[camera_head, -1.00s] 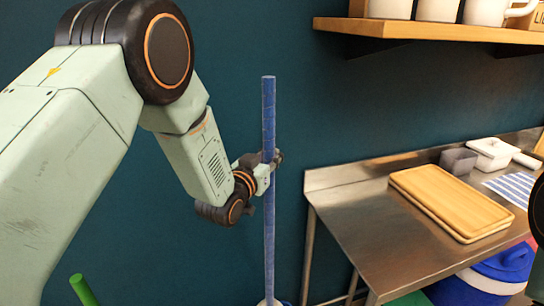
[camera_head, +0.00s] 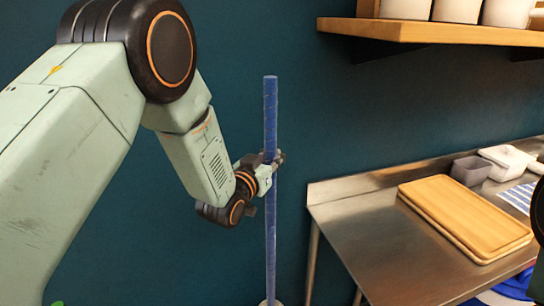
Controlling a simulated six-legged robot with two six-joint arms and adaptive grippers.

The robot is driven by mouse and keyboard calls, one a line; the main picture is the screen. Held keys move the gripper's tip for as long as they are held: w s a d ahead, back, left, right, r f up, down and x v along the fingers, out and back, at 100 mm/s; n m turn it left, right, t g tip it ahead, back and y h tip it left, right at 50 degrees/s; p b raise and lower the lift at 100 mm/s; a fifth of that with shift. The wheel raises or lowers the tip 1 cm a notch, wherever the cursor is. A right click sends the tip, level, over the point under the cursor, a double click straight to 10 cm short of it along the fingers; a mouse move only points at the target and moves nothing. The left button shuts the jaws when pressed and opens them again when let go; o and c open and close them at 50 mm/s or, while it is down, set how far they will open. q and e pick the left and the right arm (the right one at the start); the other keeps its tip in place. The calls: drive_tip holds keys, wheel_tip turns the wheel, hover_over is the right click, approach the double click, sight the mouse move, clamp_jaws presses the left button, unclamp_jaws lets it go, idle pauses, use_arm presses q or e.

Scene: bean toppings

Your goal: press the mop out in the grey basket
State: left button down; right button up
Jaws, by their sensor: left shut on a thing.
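The mop's blue handle (camera_head: 270,225) stands upright near the middle of the view, in front of the dark teal wall. My left gripper (camera_head: 266,166) is shut around the handle below its top end. A small pale part (camera_head: 269,302) shows at the foot of the handle, at the bottom edge; the rest of the mop's lower end is out of view. I see no grey basket that I can make out on the floor. My right gripper is not in view; only a dark piece shows at the right edge.
A steel table (camera_head: 365,236) stands to the right with wooden boards (camera_head: 465,220), a grey container (camera_head: 471,170) and a white container (camera_head: 508,160) on it. A blue thing (camera_head: 517,284) is below it. A wooden shelf (camera_head: 430,31) with white vessels hangs above.

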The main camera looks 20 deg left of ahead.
use_arm(q)
drive_tip(key=b, duration=1)
hover_over(268, 237)
drive_tip(key=w, duration=0.3)
drive_tip(key=f, duration=1)
drive_tip(key=shift+s+d, duration=0.25)
drive_tip(key=shift+d, duration=0.05)
wheel_tip(268, 237, down, 6)
drive_tip(key=b, duration=0.3)
drive_tip(key=shift+w+a, duration=0.1)
drive_tip(key=shift+a, duration=0.05)
drive_tip(key=shift+f, duration=0.4)
drive_tip(key=shift+f+b, duration=0.35)
drive_tip(key=shift+b, duration=0.05)
drive_tip(key=shift+f+b, duration=2.15)
drive_tip(key=shift+f, duration=0.65)
drive_tip(key=shift+f+b, duration=0.55)
drive_tip(key=shift+f, duration=0.4)
